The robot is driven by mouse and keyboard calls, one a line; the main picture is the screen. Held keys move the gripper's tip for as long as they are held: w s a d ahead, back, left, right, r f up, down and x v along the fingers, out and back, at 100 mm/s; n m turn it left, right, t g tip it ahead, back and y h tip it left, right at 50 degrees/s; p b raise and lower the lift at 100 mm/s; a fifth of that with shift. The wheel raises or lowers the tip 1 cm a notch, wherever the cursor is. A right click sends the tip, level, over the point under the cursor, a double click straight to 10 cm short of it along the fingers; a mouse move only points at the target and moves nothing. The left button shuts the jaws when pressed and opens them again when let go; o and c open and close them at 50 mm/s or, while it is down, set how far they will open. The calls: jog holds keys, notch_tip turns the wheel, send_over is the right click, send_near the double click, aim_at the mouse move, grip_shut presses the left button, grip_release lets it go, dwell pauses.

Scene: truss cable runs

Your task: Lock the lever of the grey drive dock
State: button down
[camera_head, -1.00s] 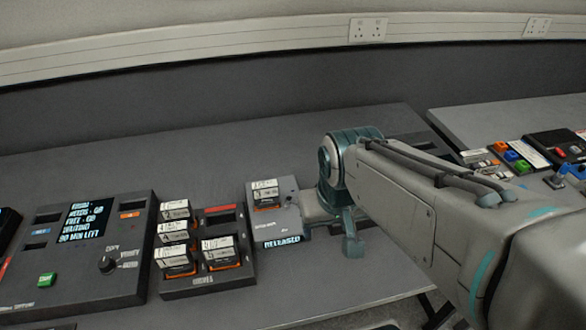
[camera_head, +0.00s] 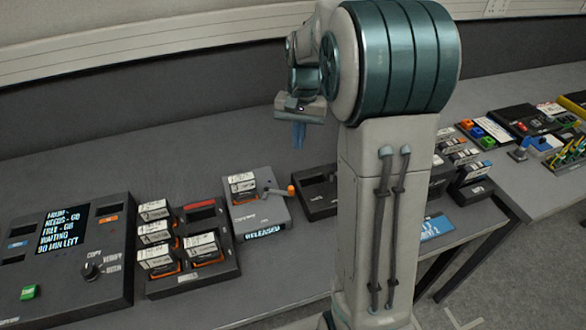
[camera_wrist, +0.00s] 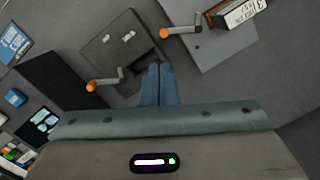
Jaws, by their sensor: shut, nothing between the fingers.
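The grey drive dock (camera_head: 262,215) stands on the desk in the head view, with a labelled drive (camera_head: 242,184) in its slot and a lit "RELEASED" sign on its front. Its lever (camera_head: 278,191) has an orange tip and sticks out to the right. In the wrist view the grey dock (camera_wrist: 215,45) is at the top, with its orange-tipped lever (camera_wrist: 182,30) pointing left. My gripper (camera_head: 299,136) is raised above and behind the dock, apart from it. Its blue fingers (camera_wrist: 158,85) are together and empty.
A darker dock (camera_head: 318,197) stands right of the grey one; its own orange-tipped lever (camera_wrist: 105,83) shows in the wrist view. A rack of drives (camera_head: 190,255) and a control console (camera_head: 75,255) stand to the left. My arm hides part of the desk. The desk behind the docks is clear.

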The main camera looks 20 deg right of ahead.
aim_at(277, 190)
jog(key=w+d+f+m+g, duration=0.1)
jog(key=w+d+f+m, duration=0.1)
jog(key=w, duration=0.4)
notch_tip(277, 190, down, 2)
jog(key=shift+d+y+p, duration=0.35)
jog(key=shift+d+y, duration=0.05)
jog(key=shift+d, duration=0.45)
jog(key=x, duration=0.5)
jog(key=p+x, duration=0.1)
jog(key=x, duration=0.4)
jog(key=shift+s+f, duration=0.1)
jog(key=shift+s, duration=0.15)
jog(key=s+a+p, duration=0.1)
jog(key=s+a, duration=0.1)
jog(key=s, duration=0.1)
jog(key=shift+a, duration=0.25)
jog(key=shift+s+m, duration=0.2)
jog(key=shift+m, duration=0.2)
